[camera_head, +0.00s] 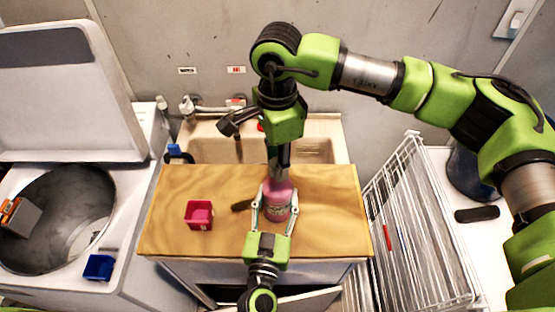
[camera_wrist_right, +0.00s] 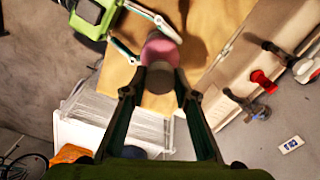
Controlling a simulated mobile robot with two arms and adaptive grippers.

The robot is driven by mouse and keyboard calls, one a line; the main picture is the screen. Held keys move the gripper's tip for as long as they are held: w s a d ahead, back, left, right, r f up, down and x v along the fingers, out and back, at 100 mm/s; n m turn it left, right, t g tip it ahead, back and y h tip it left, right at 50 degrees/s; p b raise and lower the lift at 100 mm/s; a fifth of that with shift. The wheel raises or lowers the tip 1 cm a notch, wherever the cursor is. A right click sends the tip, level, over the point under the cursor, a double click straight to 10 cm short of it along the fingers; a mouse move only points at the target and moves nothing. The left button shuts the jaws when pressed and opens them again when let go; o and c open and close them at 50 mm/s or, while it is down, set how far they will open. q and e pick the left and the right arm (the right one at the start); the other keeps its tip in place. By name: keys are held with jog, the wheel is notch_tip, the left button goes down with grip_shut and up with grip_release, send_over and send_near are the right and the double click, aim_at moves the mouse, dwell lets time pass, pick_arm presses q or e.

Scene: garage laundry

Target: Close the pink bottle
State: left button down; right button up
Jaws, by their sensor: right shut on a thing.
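The pink bottle (camera_head: 278,208) stands upright on the wooden board near its front middle. My left gripper (camera_head: 276,192) comes from the front, with one finger on each side of the bottle's body, closed on it. My right gripper (camera_head: 279,165) points down from above at the bottle's top. In the right wrist view, the right fingers (camera_wrist_right: 159,90) are shut on a dark grey cap (camera_wrist_right: 160,80), which lines up with the pink bottle (camera_wrist_right: 162,50). I cannot tell whether the cap is seated on the neck, since the fingers hide the join.
A small red box (camera_head: 199,215) stands left on the wooden board (camera_head: 165,220). A sink (camera_head: 322,150) with a tap is behind. An open washer (camera_head: 125,225) is at left with a blue box (camera_head: 99,267). A white wire rack (camera_head: 420,230) is at right.

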pick_arm(q)
jog(key=shift+f, duration=0.1)
pick_arm(e)
jog(key=shift+m, duration=0.9)
jog(key=o, duration=1.3)
notch_tip(320, 180, up, 12)
pick_arm(q)
jog(key=c, duration=1)
grip_release()
jog(key=shift+o, duration=0.2)
jog(key=shift+s, duration=0.15)
jog(key=s, duration=0.4)
jog(key=s+a, duration=0.1)
jog(key=s, duration=0.2)
jog(key=s+a, duration=0.1)
jog(key=s, duration=0.3)
jog(key=shift+s, duration=0.3)
